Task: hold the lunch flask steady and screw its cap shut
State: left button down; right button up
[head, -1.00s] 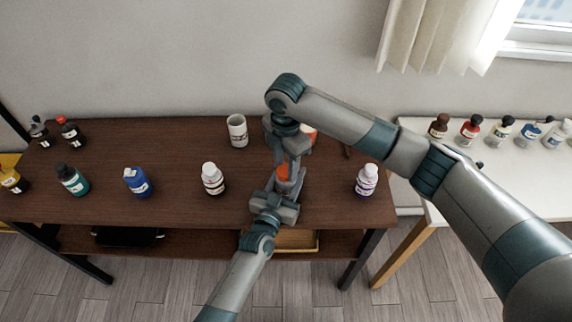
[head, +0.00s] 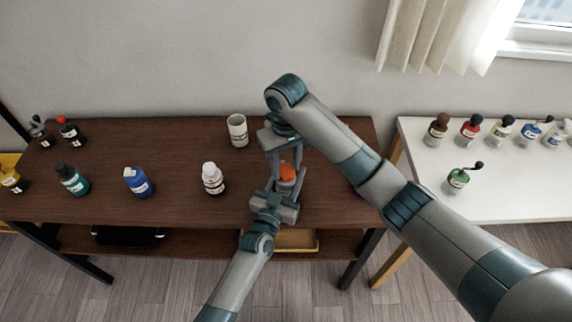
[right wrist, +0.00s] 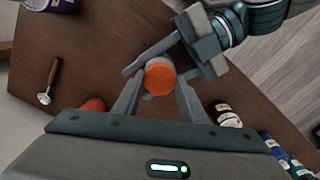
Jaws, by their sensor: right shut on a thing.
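The lunch flask (head: 286,187) stands on the brown table, with its orange cap (head: 287,172) on top. The cap also shows in the right wrist view (right wrist: 160,78). My right gripper (head: 285,162) reaches down from above, and its fingers are shut on the cap from both sides. My left gripper (head: 286,193) comes in from the front, with its fingers on either side of the flask body, shut on it. Fingers hide much of the flask body, and I cannot see the seam under the cap clearly.
A white-capped bottle (head: 212,178), a blue bottle (head: 138,181) and a green bottle (head: 72,179) stand to the left. A spoon (right wrist: 48,82) lies on the table. A white table (head: 515,185) with several bottles is at right.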

jog(key=m, duration=0.6)
jog(key=shift+m, duration=0.4)
jog(key=o, duration=1.2)
jog(key=shift+r, duration=2.2)
jog(key=shift+c, duration=0.5)
